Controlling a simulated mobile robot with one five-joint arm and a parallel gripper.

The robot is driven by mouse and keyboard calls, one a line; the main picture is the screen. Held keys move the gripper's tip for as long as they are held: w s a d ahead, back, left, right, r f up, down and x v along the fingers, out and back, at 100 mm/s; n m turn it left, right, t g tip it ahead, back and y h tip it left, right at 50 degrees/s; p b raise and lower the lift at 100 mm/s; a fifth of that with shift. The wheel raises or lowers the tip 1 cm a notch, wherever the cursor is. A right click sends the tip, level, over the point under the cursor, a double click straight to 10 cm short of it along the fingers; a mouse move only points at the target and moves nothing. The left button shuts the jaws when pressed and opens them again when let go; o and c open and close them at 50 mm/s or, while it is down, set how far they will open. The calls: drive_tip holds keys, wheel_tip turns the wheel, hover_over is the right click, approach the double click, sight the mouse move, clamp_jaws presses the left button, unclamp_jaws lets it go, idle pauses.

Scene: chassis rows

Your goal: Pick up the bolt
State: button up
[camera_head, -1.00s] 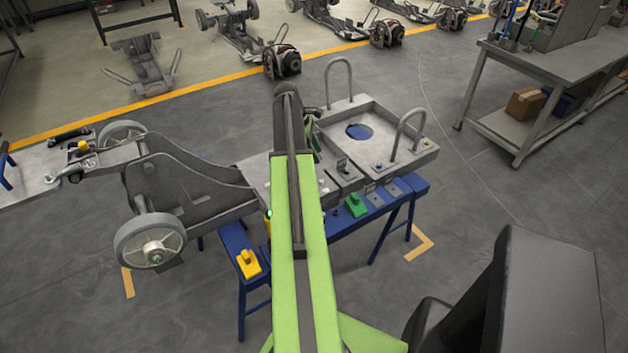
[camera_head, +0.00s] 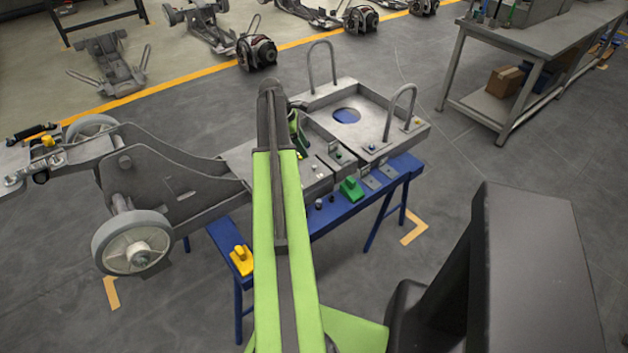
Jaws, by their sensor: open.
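A few small pieces lie on the blue bench (camera_head: 345,216) right of my arm. Two are small dark pieces (camera_head: 318,204) near its front edge. At this size I cannot tell whether either is the bolt. My green and dark arm reaches up the middle of the view, over the bench and chassis. My gripper does not show; the arm hides what lies behind it.
A green block (camera_head: 351,189) and flat grey plates (camera_head: 370,179) sit on the bench; a yellow piece (camera_head: 242,261) is at its left end. A wheeled grey chassis (camera_head: 170,185) extends left. Two upright loops stand on the tray. A grey workbench (camera_head: 540,42) stands back right, with open floor between.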

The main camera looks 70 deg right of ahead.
sight(314, 166)
drive_tip(key=b+x, duration=0.2)
drive_tip(key=x, duration=0.2)
drive_tip(key=b+x, duration=0.4)
drive_tip(key=x, duration=0.1)
drive_tip(key=shift+a+b, duration=0.2)
drive_tip(key=shift+b, duration=0.15)
drive_tip(key=shift+s+d+f, duration=0.1)
drive_tip(key=shift+f, duration=0.05)
drive_tip(key=shift+r, duration=0.2)
clamp_jaws()
